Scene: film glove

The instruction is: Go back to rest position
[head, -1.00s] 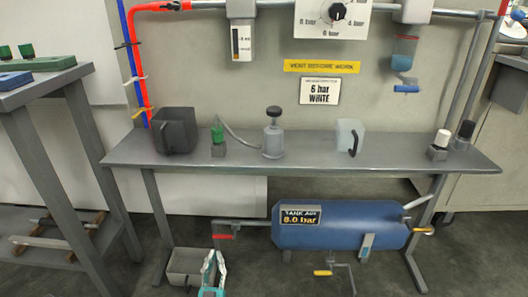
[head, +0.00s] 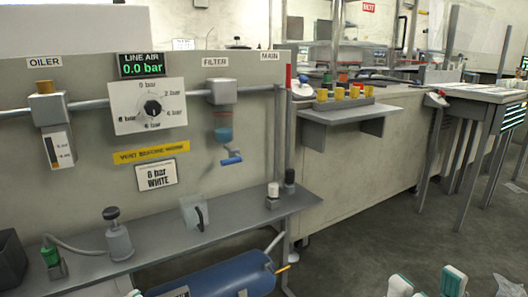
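The task names no object. In the head view, white and teal parts of my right arm or gripper (head: 453,281) show at the bottom right edge, over the floor. They are cut off by the frame, and I cannot make out whether fingers are open or shut. A small white and teal tip, perhaps of my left gripper (head: 135,293), shows at the bottom edge in front of the bench. Nothing held is visible.
The grey bench (head: 160,250) carries a dark container (head: 10,262), a green-capped fitting (head: 51,258), a grey pot (head: 118,238) and a clear container (head: 192,214). The blue tank (head: 225,276) lies below. Floor at right is open, before a side table (head: 475,93).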

